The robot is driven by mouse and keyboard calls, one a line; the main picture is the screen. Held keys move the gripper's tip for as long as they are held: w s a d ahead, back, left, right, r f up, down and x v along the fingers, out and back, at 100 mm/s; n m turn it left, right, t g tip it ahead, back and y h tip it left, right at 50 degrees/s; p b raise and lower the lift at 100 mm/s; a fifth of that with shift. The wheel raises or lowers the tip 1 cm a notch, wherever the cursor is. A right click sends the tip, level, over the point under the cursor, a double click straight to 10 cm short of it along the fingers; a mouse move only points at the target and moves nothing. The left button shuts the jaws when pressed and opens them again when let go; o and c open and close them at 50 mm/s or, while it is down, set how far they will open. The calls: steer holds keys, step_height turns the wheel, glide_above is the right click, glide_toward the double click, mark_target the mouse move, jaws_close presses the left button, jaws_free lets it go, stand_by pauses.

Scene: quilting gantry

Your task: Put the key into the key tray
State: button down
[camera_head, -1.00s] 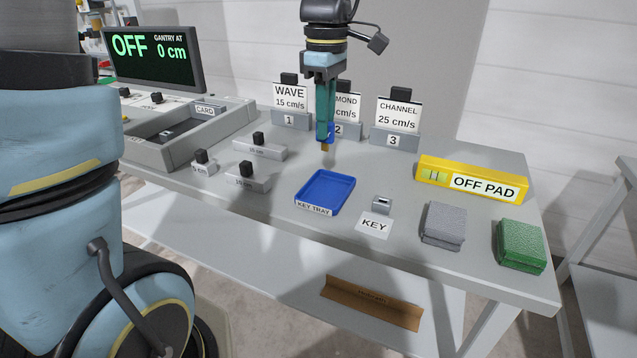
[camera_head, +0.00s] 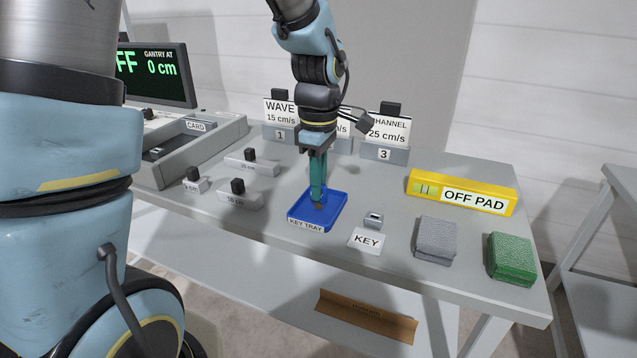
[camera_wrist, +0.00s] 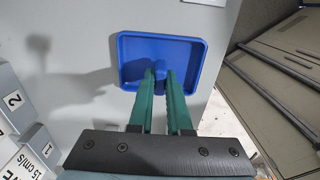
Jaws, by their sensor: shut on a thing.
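The blue key tray (camera_head: 301,211) lies on the grey table, with its label on the near side. It also fills the upper middle of the wrist view (camera_wrist: 187,48). My gripper (camera_head: 318,193) points straight down into the tray, its teal fingers shut on the key. I cannot tell whether the key touches the tray floor.
A small grey holder (camera_head: 373,220) stands behind the KEY label (camera_head: 366,240), right of the tray. Grey (camera_head: 436,237) and green (camera_head: 511,257) blocks and the yellow OFF PAD bar (camera_head: 462,193) are further right. Knobbed blocks (camera_head: 240,195) stand left; numbered card stands (camera_head: 384,153) are behind.

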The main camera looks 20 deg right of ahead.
steer(key=shift+f, duration=0.1)
steer(key=shift+f, duration=0.1)
steer(key=c, duration=0.9)
jaws_free()
steer(key=shift+o, duration=0.2)
step_height(320, 180, up, 12)
steer(key=shift+r+b, duration=0.2)
steer(key=shift+b, duration=0.2)
steer(key=a+f+m, duration=0.5)
steer(key=a+f, duration=0.1)
steer(key=a, duration=0.6)
steer(key=w+a+f+m+t, duration=0.1)
steer(key=a+f+m, duration=0.4)
steer(key=a, duration=0.8)
steer(key=shift+a+f+m+t, duration=0.3)
steer(key=shift+f, duration=0.6)
